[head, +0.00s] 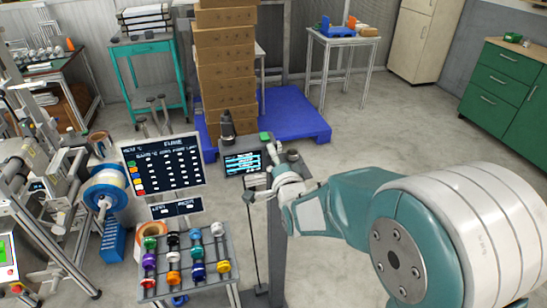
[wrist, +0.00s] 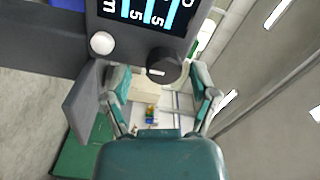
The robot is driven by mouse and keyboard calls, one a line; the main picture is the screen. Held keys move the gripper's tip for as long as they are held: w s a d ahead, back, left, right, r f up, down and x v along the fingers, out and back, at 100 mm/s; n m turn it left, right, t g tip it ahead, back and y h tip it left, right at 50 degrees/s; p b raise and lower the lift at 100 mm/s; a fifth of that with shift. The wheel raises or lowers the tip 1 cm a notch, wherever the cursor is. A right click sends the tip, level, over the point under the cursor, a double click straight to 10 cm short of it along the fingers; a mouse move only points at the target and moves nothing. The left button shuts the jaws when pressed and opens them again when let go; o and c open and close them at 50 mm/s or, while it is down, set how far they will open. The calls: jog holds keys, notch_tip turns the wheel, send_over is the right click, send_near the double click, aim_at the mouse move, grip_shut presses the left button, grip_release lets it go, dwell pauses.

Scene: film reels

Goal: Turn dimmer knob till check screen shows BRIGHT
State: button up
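A small dark screen with cyan lines (head: 243,163) stands on a post in the middle of the head view; its words are too small to read. In the wrist view the screen (wrist: 146,12) is cut off at the top, showing cyan bars and sideways "5" and "m". A black round knob (wrist: 164,65) with a white mark sits beside it on the grey panel. My gripper (wrist: 161,78) is open, its two teal-grey fingers on either side of the knob, with visible gaps. In the head view my gripper (head: 283,178) is beside the post top.
A white round button (wrist: 102,43) sits on the panel left of the knob. A large chart board (head: 162,165) and a smaller two-word sign (head: 177,207) stand left. A rack of coloured reels (head: 188,258) is below them. Brown boxes (head: 226,70) stand on a blue pallet (head: 285,115) behind.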

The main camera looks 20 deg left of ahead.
jog(key=shift+s+a, duration=0.1)
jog(key=shift+a, duration=0.05)
jog(key=v, duration=1.2)
jog(key=shift+f, duration=0.1)
jog(key=w+a+n, duration=0.6)
jog(key=w+n, duration=0.4)
jog(key=n, duration=0.2)
dwell(0.4)
jog(key=shift+a, duration=0.1)
grip_shut()
